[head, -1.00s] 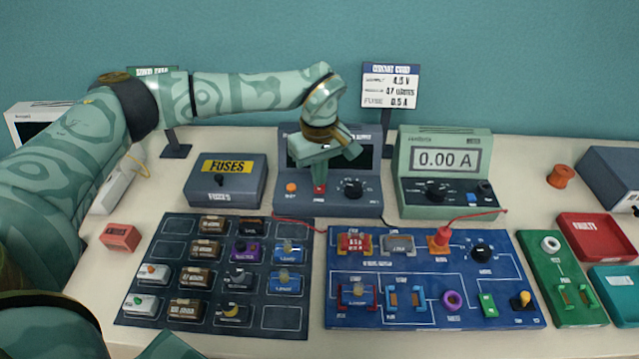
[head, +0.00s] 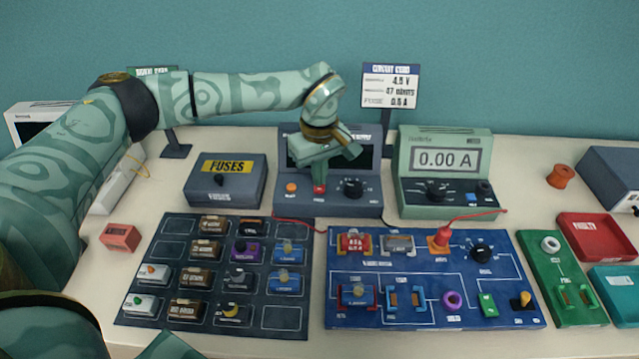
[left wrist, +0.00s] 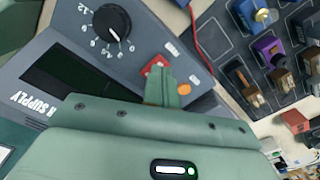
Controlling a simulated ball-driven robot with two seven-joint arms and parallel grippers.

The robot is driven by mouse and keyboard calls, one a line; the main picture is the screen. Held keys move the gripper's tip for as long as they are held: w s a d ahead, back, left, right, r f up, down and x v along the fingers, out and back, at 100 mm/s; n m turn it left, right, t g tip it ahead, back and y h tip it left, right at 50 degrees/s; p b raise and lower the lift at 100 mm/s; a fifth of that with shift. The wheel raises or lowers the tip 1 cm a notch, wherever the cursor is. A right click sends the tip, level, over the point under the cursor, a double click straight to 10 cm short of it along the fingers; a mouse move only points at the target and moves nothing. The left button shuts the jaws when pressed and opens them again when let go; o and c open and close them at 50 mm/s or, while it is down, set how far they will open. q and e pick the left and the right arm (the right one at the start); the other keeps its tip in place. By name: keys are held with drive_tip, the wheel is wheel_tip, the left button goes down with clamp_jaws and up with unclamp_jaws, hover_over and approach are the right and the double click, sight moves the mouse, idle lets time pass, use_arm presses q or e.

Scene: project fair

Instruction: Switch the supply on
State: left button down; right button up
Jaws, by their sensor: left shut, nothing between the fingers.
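The supply (head: 342,209) is a blue-grey box at the back middle of the table, with a dark display, an orange button (head: 291,187) and a black dial (head: 352,187). The red switch (head: 319,189) sits between button and dial. My left gripper (head: 319,182) is shut and empty, pointing down at the switch from in front of the display. In the left wrist view, the shut fingertips (left wrist: 160,82) are right beside the red switch (left wrist: 155,65) and cover part of it. I cannot tell whether they touch. The display (left wrist: 68,80) looks blank.
A fuses box (head: 227,192) stands left of the supply and a green meter (head: 447,150) reading 0.00 A stands right. In front lie a dark parts tray (head: 180,341) and a blue circuit board (head: 440,321). A circuit card (head: 390,85) stands behind.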

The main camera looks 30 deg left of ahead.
sight(319, 189)
use_arm(q)
drive_tip(key=shift+f, duration=0.3)
drive_tip(key=shift+s+f+b, duration=0.1)
drive_tip(key=shift+f+b, duration=0.2)
drive_tip(key=shift+f, duration=0.4)
idle(0.4)
drive_tip(key=shift+r+p, duration=0.6)
drive_tip(key=shift+r, duration=0.05)
wheel_tip(319, 189, up, 6)
drive_tip(key=p, duration=0.5)
drive_tip(key=shift+f, duration=0.1)
drive_tip(key=shift+f, duration=0.1)
